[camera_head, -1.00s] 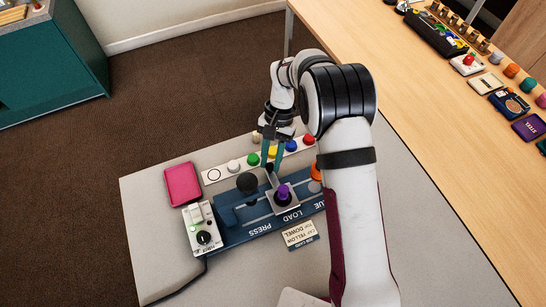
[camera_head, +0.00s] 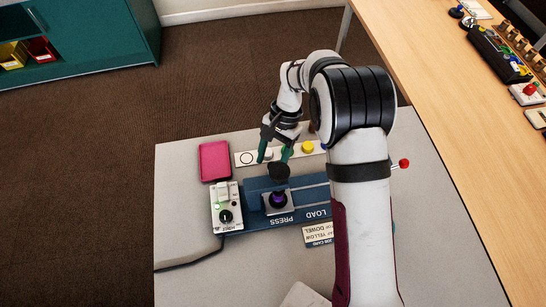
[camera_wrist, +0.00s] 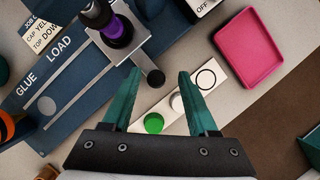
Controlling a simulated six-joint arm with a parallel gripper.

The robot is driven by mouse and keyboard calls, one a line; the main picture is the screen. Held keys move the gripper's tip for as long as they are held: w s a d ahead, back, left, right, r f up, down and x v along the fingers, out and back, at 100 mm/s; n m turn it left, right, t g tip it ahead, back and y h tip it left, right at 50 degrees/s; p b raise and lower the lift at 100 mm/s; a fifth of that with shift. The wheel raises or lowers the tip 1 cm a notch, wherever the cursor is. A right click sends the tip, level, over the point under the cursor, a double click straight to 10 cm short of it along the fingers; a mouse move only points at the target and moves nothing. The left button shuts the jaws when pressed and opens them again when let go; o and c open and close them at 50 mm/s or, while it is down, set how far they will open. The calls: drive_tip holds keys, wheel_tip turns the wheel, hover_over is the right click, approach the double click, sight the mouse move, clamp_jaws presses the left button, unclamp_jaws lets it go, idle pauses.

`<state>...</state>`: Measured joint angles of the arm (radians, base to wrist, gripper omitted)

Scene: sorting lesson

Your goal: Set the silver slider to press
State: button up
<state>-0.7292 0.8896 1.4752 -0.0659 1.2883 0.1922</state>
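The silver slider (camera_head: 267,208) is a square plate carrying a purple-collared piece (camera_head: 277,200), on the blue station board (camera_head: 315,193). In the wrist view the slider plate (camera_wrist: 140,33) has a short arm ending in a dark round knob (camera_wrist: 155,77). My gripper (camera_head: 274,157) is behind the slider; in the wrist view its teal fingers (camera_wrist: 160,73) are apart, one on each side of the knob. I cannot tell whether either finger touches it.
A white strip with coloured buttons (camera_head: 282,154) lies behind the board. A pink tray (camera_head: 215,161) and a switch box (camera_head: 227,207) stand to its left. A job card (camera_head: 318,235) lies in front. My arm hides the right side.

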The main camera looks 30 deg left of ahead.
drive_tip(key=v, duration=1.5)
drive_tip(key=shift+r, duration=0.4)
drive_tip(key=shift+w, duration=0.1)
